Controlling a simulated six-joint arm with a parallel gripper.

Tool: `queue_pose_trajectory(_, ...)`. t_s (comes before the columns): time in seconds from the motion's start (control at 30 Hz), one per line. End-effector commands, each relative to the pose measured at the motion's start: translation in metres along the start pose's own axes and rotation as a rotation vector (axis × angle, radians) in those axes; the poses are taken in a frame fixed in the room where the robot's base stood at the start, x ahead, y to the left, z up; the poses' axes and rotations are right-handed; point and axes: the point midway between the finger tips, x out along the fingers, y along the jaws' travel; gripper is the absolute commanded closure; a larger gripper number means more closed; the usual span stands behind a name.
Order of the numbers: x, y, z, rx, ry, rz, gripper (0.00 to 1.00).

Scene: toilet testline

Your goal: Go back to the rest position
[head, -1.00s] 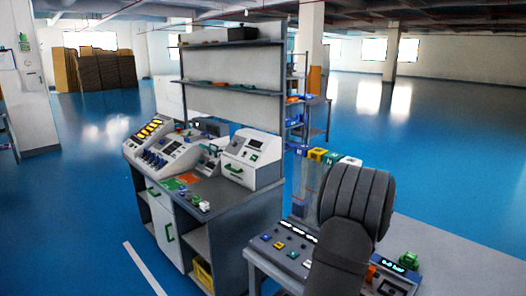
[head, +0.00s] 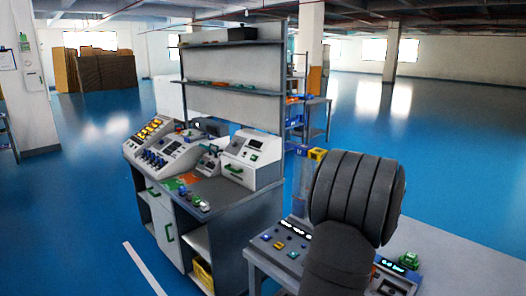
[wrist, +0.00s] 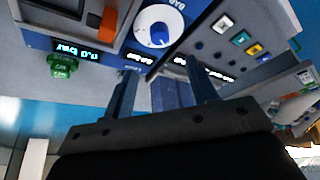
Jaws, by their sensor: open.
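My gripper (wrist: 160,85) shows in the wrist view with its two fingers apart and nothing seen between them. It hangs over a console (wrist: 110,25) with a white round knob (wrist: 158,25), an orange switch (wrist: 100,30) and lit displays. A green part (wrist: 62,64) sits at the left of that view. In the head view my dark arm stands in front of the console (head: 268,236) on the near table, and my gripper is hidden there.
A workbench (head: 222,190) with instruments and shelves stands left of my arm. Blue and yellow bins (head: 317,154) are behind it. The grey table top (head: 450,265) on the right is largely bare. A green object (head: 409,260) sits near the console's right display.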

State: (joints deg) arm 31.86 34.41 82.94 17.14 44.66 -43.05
Motion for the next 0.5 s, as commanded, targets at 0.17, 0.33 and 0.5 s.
queue_pose_trajectory(0.17, 0.038, -0.001, 0.001, -0.001, -0.005, -0.003, 0.47)
queue_pose_trajectory(0.33, 0.070, 0.000, 0.001, 0.000, -0.004, -0.002, 0.47)
queue_pose_trajectory(0.5, 0.101, -0.001, 0.002, 0.000, -0.004, -0.003, 0.47)
